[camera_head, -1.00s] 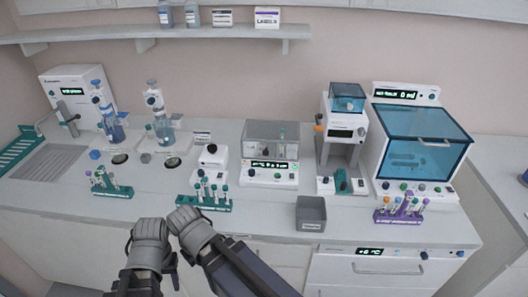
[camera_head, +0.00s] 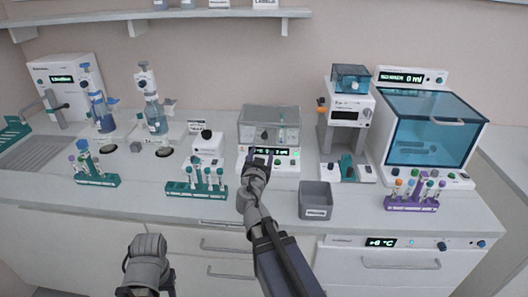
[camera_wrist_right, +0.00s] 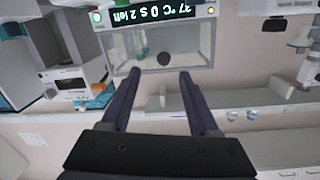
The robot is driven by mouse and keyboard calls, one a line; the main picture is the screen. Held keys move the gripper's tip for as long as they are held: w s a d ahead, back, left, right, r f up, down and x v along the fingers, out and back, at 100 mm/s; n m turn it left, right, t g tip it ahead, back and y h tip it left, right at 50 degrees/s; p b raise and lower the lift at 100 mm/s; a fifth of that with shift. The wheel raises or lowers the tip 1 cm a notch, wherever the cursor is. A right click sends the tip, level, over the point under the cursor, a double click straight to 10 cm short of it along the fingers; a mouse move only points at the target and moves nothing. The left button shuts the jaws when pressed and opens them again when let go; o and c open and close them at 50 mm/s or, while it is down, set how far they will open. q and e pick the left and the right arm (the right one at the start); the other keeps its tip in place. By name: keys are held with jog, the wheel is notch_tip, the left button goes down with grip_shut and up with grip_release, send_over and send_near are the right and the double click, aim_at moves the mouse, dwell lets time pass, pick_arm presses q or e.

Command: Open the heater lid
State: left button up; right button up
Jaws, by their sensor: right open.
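The heater (camera_head: 284,167) is a white box with a lit display, on the bench in the middle of the head view. Its grey see-through lid (camera_head: 262,116) is down, with a tube showing behind it. In the right wrist view, which is upside down, the heater's display (camera_wrist_right: 150,14) reads 37 °C and the lid (camera_wrist_right: 185,42) lies below it. My right gripper (camera_head: 259,156) is in front of the heater and hides part of its front panel. Its two fingers (camera_wrist_right: 160,82) are apart with nothing between them. My left gripper (camera_head: 147,262) is low at the front; its fingers cannot be made out.
A grey bin (camera_head: 316,203) stands right of my right arm. A green tube rack (camera_head: 196,189) is to the left, a purple rack (camera_head: 412,204) to the right. A dispenser (camera_head: 347,115) and a blue-fronted cabinet (camera_head: 430,130) stand right of the heater. A shelf (camera_head: 160,15) runs above.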

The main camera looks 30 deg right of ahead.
aim_at(264, 137)
jog(key=shift+w+d+r+t+y, duration=0.1)
jog(key=shift+w+d+t+y, duration=0.25)
jog(key=shift+t, duration=0.35)
jog(key=shift+w, duration=0.1)
jog(key=x, duration=0.7)
jog(key=shift+w+d, duration=0.2)
jog(key=shift+w, duration=0.1)
grip_shut()
dwell(0.8)
